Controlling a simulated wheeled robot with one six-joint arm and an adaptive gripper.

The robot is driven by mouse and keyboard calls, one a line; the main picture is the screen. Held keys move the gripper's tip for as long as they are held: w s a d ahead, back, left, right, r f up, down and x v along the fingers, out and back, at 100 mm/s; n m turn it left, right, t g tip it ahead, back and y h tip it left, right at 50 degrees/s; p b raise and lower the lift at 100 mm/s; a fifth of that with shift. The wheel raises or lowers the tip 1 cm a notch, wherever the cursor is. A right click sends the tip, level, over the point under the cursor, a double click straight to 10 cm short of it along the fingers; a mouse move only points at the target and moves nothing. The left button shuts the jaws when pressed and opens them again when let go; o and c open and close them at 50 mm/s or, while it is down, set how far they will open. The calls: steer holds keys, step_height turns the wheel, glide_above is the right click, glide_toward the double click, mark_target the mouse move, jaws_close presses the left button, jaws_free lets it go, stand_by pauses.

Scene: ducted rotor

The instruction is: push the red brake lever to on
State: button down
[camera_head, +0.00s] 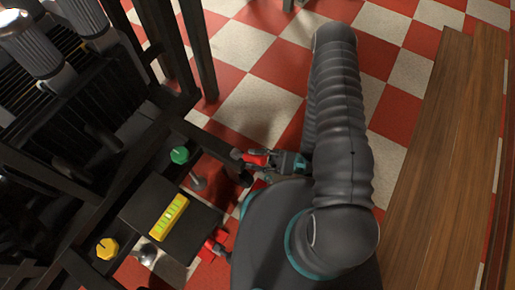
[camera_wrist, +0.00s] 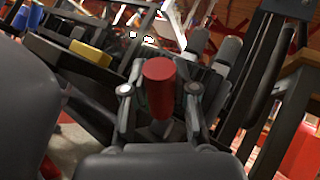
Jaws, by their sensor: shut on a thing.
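The red brake lever (camera_wrist: 159,80) has a red cylindrical grip, which stands between the two fingers of my gripper (camera_wrist: 159,92) in the wrist view. The fingers are closed on it from both sides. In the head view my gripper (camera_head: 262,160) reaches left from my arm, and the red grip (camera_head: 255,158) shows small between its fingers. The lower part of the lever and its pivot are mostly hidden. I cannot read any on or off mark.
A dark box (camera_head: 150,205) carries a yellow block (camera_head: 169,217). A green knob (camera_head: 180,155), a yellow knob (camera_head: 107,247) and another red part (camera_head: 213,246) are close by. Dark frame bars (camera_head: 198,50) stand behind. Checkered floor (camera_head: 255,60) is open beyond; a wooden surface (camera_head: 440,150) lies right.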

stand_by(0.3)
steer(key=c, duration=0.9)
jaws_free()
steer(key=shift+f, duration=0.1)
steer(key=v, duration=1.2)
steer(key=shift+a, duration=0.1)
